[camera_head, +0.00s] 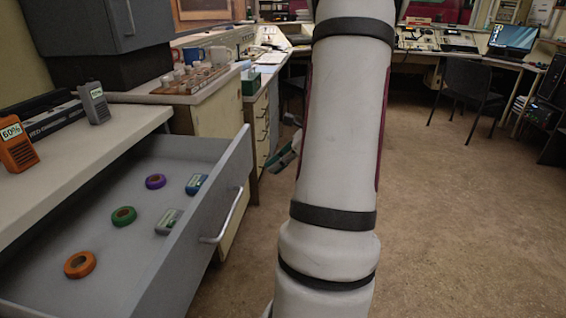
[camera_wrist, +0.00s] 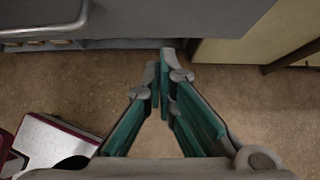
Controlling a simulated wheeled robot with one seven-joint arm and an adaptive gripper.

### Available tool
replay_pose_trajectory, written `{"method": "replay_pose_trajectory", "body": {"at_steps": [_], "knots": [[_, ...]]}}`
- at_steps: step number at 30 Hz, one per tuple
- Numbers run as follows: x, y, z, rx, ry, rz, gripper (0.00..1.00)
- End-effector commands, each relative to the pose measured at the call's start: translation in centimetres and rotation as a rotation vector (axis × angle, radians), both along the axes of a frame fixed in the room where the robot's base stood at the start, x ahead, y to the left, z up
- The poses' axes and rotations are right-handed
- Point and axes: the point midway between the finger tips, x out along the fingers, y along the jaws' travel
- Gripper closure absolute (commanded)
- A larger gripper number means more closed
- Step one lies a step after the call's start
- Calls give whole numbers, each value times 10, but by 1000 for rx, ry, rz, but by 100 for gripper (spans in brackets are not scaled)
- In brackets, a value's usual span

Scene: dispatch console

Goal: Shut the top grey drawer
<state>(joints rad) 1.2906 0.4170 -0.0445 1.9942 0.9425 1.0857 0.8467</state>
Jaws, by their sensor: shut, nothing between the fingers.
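The top grey drawer (camera_head: 212,226) stands pulled out at the left in the head view, with a metal bar handle (camera_head: 226,217) on its front. Inside lie orange, green and purple tape rolls and small packets. In the wrist view the drawer front (camera_wrist: 190,18) runs along the top, with its handle (camera_wrist: 45,25) at the upper left. My gripper (camera_wrist: 160,65) is shut and empty, apart from the handle and to its right in that view. In the head view my gripper (camera_head: 285,155) shows partly behind my arm, beyond the drawer's far end.
The counter (camera_head: 110,135) above the drawer holds an orange radio (camera_head: 16,142) and a grey radio (camera_head: 93,103). Cream cabinets (camera_head: 215,118) stand beyond the drawer. A dark chair (camera_head: 470,92) stands at the back right. The brown floor (camera_head: 450,230) at the right is clear.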

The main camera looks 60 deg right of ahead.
Motion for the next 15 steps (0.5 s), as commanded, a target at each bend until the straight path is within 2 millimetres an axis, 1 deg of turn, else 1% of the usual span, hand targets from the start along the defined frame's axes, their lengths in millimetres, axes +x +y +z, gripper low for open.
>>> {"method": "replay_pose_trajectory", "body": {"at_steps": [1, 6, 9, 15], "knots": [[8, 4, -10, 2, 0, 4, 100], [30, 12, -30, 0, -1, 4, 100], [44, 16, -27, -3, -1, 4, 100], [60, 22, -26, -1, 0, 2, 100]]}}
